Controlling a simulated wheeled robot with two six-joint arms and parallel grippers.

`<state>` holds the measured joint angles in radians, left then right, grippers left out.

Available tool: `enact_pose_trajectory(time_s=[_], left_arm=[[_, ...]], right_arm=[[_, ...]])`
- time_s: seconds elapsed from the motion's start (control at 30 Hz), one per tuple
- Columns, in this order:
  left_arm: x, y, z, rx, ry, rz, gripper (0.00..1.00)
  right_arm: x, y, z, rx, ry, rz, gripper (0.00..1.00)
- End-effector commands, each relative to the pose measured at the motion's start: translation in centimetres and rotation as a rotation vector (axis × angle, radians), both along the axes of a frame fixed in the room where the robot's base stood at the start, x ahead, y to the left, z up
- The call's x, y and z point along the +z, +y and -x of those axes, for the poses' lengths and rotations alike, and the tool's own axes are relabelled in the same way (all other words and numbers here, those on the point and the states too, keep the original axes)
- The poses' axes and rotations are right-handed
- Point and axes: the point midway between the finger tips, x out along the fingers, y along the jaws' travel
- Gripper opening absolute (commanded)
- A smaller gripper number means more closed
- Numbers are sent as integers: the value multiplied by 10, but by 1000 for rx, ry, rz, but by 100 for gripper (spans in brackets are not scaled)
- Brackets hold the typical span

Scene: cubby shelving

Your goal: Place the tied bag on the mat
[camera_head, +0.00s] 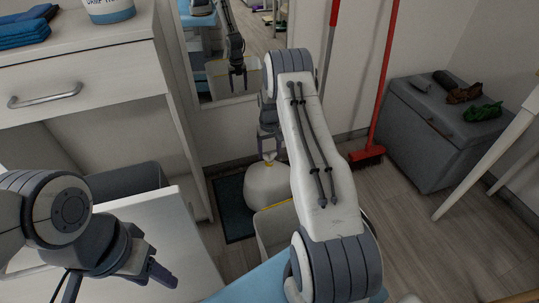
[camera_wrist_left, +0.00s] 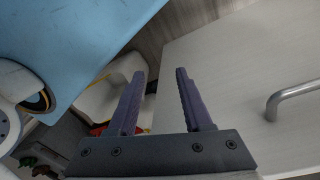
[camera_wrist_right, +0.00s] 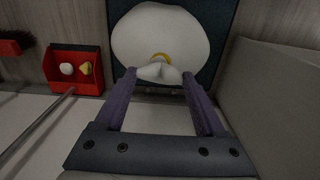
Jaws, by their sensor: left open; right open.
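The tied bag (camera_head: 268,185) is white and round with a yellow tie. It is over the dark mat (camera_head: 229,211) on the floor, and appears to rest on it. In the right wrist view the bag (camera_wrist_right: 160,32) has dark mat (camera_wrist_right: 225,18) on both sides. My right gripper (camera_head: 270,147) is above the bag, open, with its fingers (camera_wrist_right: 158,76) on either side of the knotted top and apart from it. My left gripper (camera_head: 158,268) is open and empty beside the white drawer front; its open fingers also show in the left wrist view (camera_wrist_left: 161,75).
A pale bin (camera_head: 273,232) stands just in front of the bag. A white cabinet (camera_head: 85,70) is at the left. A red broom (camera_head: 368,155) and a grey chest (camera_head: 430,130) are at the right. A mirror (camera_head: 225,55) hangs behind. A red dustpan (camera_wrist_right: 75,70) lies near the wall.

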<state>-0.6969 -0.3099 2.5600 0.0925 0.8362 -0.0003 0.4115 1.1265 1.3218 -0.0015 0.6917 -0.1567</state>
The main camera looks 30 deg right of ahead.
Motion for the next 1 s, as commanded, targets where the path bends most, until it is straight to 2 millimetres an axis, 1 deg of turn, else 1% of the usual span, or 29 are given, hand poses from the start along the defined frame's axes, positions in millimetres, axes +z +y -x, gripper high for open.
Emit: enact_pose_trajectory(time_s=[0.03, 0.1, 0.2, 0.33, 0.5, 1.0], left_arm=[[12, 0, 0, 0, 0, 0, 50], [19, 0, 0, 0, 0, 0, 50], [26, 0, 0, 0, 0, 0, 50], [33, 0, 0, 0, 0, 0, 50], [35, 0, 0, 0, 0, 0, 50], [35, 0, 0, 0, 0, 0, 50]], right_arm=[[20, 0, 0, 0, -2, 1, 72], [34, 0, 0, 0, 0, 0, 72], [52, 0, 0, 0, 0, 0, 72], [69, 0, 0, 0, 0, 0, 72], [77, 0, 0, 0, 1, 0, 72], [77, 0, 0, 0, 1, 0, 72]])
